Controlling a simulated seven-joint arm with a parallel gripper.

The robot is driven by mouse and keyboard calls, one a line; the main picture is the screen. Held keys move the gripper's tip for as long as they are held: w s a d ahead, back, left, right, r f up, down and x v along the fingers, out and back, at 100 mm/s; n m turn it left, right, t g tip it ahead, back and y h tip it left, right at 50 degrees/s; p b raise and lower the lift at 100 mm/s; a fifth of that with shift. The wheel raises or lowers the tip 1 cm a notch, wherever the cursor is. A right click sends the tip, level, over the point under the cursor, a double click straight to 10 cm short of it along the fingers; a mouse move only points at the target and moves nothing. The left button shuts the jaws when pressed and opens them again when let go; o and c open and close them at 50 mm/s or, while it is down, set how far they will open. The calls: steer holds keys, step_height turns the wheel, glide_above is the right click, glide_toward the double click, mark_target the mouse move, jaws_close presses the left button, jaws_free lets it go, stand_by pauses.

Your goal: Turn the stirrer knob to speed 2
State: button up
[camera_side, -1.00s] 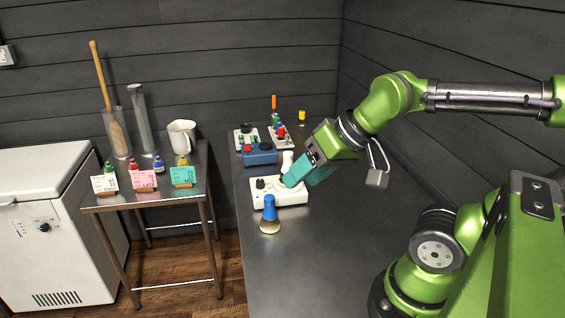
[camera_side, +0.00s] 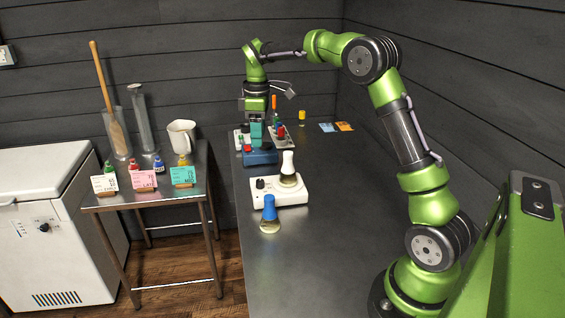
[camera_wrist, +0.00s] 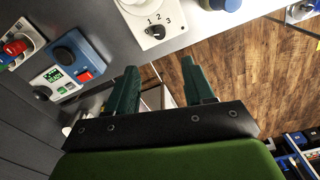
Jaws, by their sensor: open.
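My gripper (camera_side: 256,142) points down near the blue device, behind the stirrer and apart from the knob. In the wrist view its teal jaws are open with nothing between them.
A blue device (camera_side: 261,157) with knob and red button stands behind the stirrer. A blue-topped flask (camera_side: 269,214) stands in front. More small devices and an orange-handled tool (camera_side: 274,102) are at the back. The bench right of the stirrer is clear.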

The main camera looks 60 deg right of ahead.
mark_target(260, 180)
step_height(260, 180, down, 15)
steer(key=n, duration=0.3)
steer(key=shift+w, duration=0.1)
stand_by(0.4)
jaws_close()
stand_by(0.3)
